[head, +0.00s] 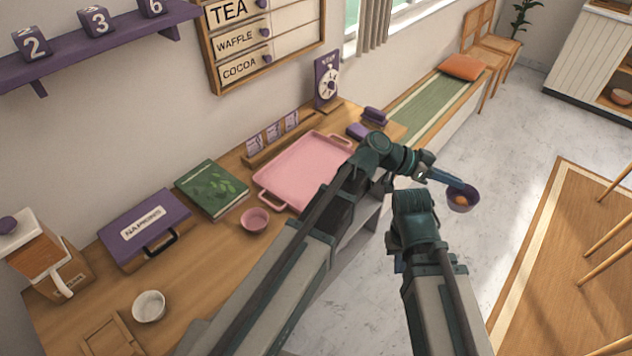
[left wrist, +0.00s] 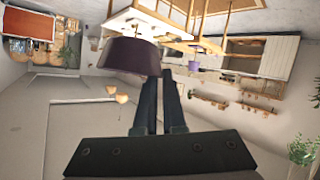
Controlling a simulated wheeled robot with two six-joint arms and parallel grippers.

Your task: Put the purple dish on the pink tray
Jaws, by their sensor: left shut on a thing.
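The purple dish (head: 471,192) is a small round bowl held out over the floor, to the right of the counter. A small orange patch shows inside it. My left gripper (head: 455,184) is shut on its rim; the left wrist view shows the dish (left wrist: 133,57) at the tips of the dark fingers (left wrist: 160,82). The pink tray (head: 305,168) lies flat on the wooden counter, left of my left gripper. Its surface looks empty, and my left arm covers part of its right side. My right arm is folded at the lower right; its gripper's jaws are hidden.
A pink bowl (head: 255,219), a green book (head: 212,189), a purple napkin case (head: 146,228) and a white bowl (head: 149,306) stand left of the tray. A card rack (head: 272,141) stands behind it, purple blocks (head: 374,116) at its far right. Open floor lies right of the counter.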

